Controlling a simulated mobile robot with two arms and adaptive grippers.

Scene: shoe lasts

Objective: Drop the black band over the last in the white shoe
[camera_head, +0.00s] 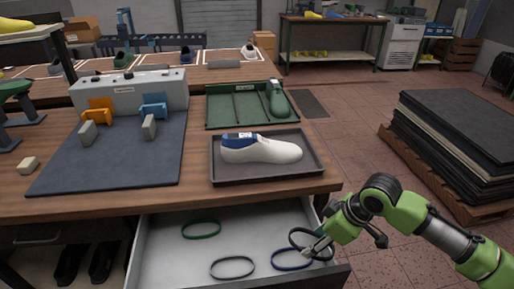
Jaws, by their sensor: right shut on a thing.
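A white shoe (262,151) lies in a dark tray (222,182) on the wooden table. A blue last (240,138) with a pale label shows at its left end. My right gripper (314,250) is shut on a black band (295,234) at the right end of the open drawer, below and to the right of the tray. The band is a loop tilted around the fingertips, and the fingers partly hide it. My left gripper is not in view.
The open drawer (165,245) holds a green band (201,230), a dark grey band (232,267) and a blue band (291,262). A green tray (222,115) with a green shoe form (278,103) stands behind the dark tray. A grey mat (110,160) lies left.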

